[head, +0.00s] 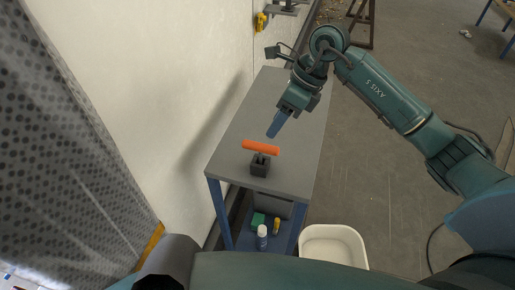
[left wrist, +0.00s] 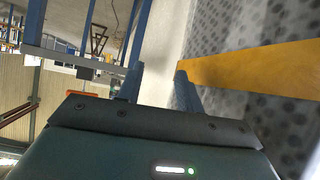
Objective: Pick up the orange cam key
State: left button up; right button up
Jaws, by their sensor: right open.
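The orange cam key (head: 261,148) is a bar lying across the top of a small dark holder (head: 260,167) on the grey table top (head: 285,100). An orange bar also shows at the left of the left wrist view (left wrist: 82,94), partly cut off by my gripper body. My right gripper (head: 274,133) is open, with its blue fingers pointing down just behind and above the cam key, apart from it. The fingers overlap in this view. My left gripper (left wrist: 158,70) is open and empty, its two blue fingers apart and away from the key.
The table has blue legs and a lower shelf with a white bottle (head: 262,232), a yellow bottle (head: 277,226) and a green item (head: 258,219). A white bin (head: 333,232) stands on the floor to its right. A pale wall (head: 185,80) runs close along its left.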

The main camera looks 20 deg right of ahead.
aim_at(261, 144)
jog(key=p+x, duration=0.1)
jog(key=x, duration=0.9)
jog(key=shift+w, duration=0.1)
jog(key=shift+r, duration=0.1)
grip_shut()
